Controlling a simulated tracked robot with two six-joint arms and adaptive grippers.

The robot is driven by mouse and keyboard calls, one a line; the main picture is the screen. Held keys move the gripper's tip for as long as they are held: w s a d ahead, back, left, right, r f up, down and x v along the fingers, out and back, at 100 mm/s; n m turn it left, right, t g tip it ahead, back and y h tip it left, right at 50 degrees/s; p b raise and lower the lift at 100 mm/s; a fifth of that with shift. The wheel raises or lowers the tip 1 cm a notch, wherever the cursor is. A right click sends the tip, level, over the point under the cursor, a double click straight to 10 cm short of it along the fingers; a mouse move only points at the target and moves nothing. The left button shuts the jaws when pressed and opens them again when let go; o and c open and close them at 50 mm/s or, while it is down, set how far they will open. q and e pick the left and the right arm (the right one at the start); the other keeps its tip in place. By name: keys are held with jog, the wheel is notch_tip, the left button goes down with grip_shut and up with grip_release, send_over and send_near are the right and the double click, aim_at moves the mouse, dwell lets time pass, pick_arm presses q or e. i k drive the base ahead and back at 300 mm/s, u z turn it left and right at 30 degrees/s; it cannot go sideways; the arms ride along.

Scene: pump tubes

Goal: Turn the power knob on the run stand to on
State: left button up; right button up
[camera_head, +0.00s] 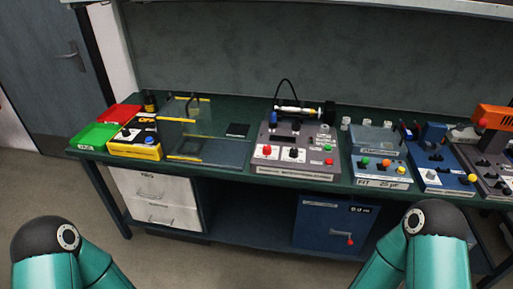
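Several instrument stands sit on the green workbench. A grey stand (268,154) in the middle has a red knob (267,149), a black knob (294,153) and small red and green buttons. At the far right another grey stand (494,187) carries an orange device (493,117) and has black knobs and a yellow one. The labels are too small to tell which is the run stand, or how its power knob is set. Only the upper parts of my two arms show at the bottom; neither gripper is in view.
A yellow box (135,150), a green tray (95,134) and a red tray (119,114) are at the left. A clear panel (187,128) stands beside them. A light grey stand (379,181) and a blue stand (436,180) are to the right.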

aim_at(267, 150)
jog(key=u, duration=0.15)
jog(key=i, duration=1)
jog(key=z, duration=0.05)
